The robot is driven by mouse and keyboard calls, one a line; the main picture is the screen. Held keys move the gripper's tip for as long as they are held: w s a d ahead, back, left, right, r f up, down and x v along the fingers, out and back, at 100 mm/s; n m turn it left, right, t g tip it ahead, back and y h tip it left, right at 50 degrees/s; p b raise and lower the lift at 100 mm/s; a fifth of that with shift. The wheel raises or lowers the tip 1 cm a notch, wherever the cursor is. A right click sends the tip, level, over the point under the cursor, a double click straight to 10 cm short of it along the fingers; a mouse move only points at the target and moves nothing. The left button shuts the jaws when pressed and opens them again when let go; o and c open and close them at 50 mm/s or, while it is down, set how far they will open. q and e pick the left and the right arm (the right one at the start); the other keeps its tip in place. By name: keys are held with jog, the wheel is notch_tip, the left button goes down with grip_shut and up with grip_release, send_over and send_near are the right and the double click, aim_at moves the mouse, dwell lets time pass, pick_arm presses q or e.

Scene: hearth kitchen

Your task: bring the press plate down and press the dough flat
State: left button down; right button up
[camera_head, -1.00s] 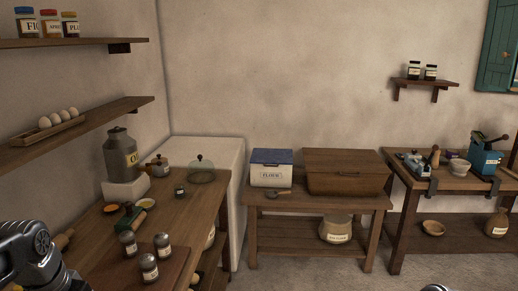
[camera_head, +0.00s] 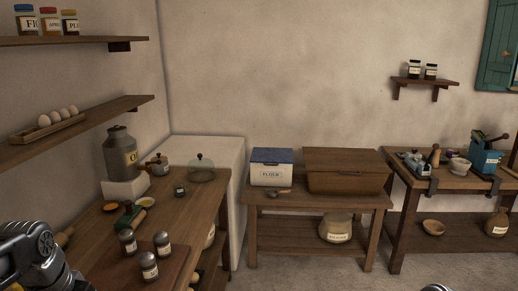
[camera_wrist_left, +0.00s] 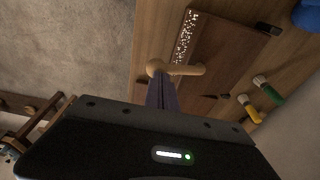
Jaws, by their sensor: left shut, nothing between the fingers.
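My left gripper (camera_wrist_left: 162,95) is shut and empty in the left wrist view. Its dark fingers point at a pale wooden bar with a round knob (camera_wrist_left: 187,70), close to the tips; I cannot tell whether they touch. The bar lies across a dark brown board (camera_wrist_left: 222,50) with white specks on it. I cannot make out a press plate or dough for certain.
A large grey can (camera_head: 121,152) stands behind. A flour box (camera_head: 271,168) and wooden bin (camera_head: 345,172) occupy the middle table.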

pick_arm(q)
jog(key=shift+d+f+b, duration=0.4)
jog(key=shift+f+b, duration=0.1)
jog(key=shift+f, duration=0.05)
dwell(0.4)
jog(key=shift+s+d+f+b, duration=0.1)
jog(key=shift+d+f+b, duration=0.15)
jog(key=shift+f+b, duration=0.35)
jog(key=shift+d+f+b, duration=0.25)
jog(key=shift+f+b, duration=0.15)
jog(key=shift+f, duration=0.25)
dwell(1.1)
jog(key=shift+d+f+b, duration=0.2)
jog(key=shift+f+b, duration=0.4)
jog(key=shift+f, duration=0.15)
jog(key=shift+d+f+b, duration=0.25)
jog(key=shift+f+b, duration=0.4)
jog(key=shift+f, duration=0.15)
jog(key=shift+d+f+b, duration=0.2)
jog(key=shift+f+b, duration=0.4)
jog(key=shift+f, duration=0.15)
dwell(2.0)
jog(key=shift+s+d+f, duration=0.1)
jog(key=shift+s+f, duration=0.05)
